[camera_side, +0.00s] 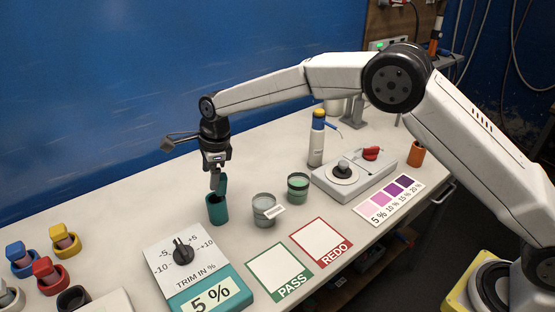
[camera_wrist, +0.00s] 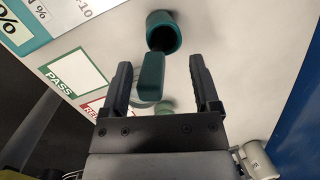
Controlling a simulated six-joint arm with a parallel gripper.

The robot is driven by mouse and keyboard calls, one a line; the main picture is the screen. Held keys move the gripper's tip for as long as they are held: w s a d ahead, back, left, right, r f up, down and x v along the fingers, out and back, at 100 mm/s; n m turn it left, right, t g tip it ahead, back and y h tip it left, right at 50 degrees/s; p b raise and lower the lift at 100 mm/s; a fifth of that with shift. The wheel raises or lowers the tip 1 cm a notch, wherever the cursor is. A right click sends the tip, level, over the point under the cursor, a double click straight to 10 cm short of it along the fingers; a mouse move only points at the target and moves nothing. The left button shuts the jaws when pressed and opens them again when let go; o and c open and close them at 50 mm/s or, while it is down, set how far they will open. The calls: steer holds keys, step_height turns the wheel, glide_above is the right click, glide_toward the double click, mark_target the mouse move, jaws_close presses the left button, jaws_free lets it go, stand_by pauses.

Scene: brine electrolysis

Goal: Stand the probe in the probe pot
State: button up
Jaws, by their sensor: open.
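The probe, with a flat teal handle (camera_side: 222,186), stands in the teal pot (camera_side: 217,211) left of the table's middle. In the wrist view the handle (camera_wrist: 151,78) leans out of the pot's mouth (camera_wrist: 164,19). Its lower end is hidden inside the pot. My gripper (camera_side: 215,181) is just above the pot, pointing down. In the wrist view my gripper (camera_wrist: 161,72) is open, with one finger on each side of the handle and a visible gap to both.
Right of the pot stand a grey cup (camera_side: 263,211) with a label and a green cup (camera_side: 298,188). The trim dial box (camera_side: 190,262) is in front. PASS (camera_side: 279,270) and REDO (camera_side: 321,243) cards lie to the right. An orange pot (camera_side: 416,154) stands farther right.

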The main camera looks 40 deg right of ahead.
steer(key=shift+s+d+r, duration=0.15)
steer(key=shift+r, duration=0.7)
steer(key=shift+s+d+r, duration=0.1)
steer(key=shift+r, duration=0.75)
steer(key=shift+s+d+r, duration=0.15)
steer(key=shift+r, duration=0.7)
steer(key=shift+s+d, duration=0.15)
steer(key=shift+d, duration=0.2)
steer(key=s+d+f+n, duration=0.1)
steer(key=s+d+n, duration=0.9)
steer(key=s+d, duration=0.25)
steer(key=s+d+f+n, duration=0.2)
steer(key=s+d+n, duration=0.2)
steer(key=s, duration=0.4)
steer(key=s+d+f+n+t+h, duration=0.1)
steer(key=s+d+f+n, duration=0.1)
steer(key=s+d+n, duration=0.2)
steer(key=s+n, duration=0.2)
steer(key=s, duration=0.2)
steer(key=shift+s+f+h, duration=0.15)
steer(key=shift+s+h, duration=0.1)
steer(key=shift+h, duration=0.05)
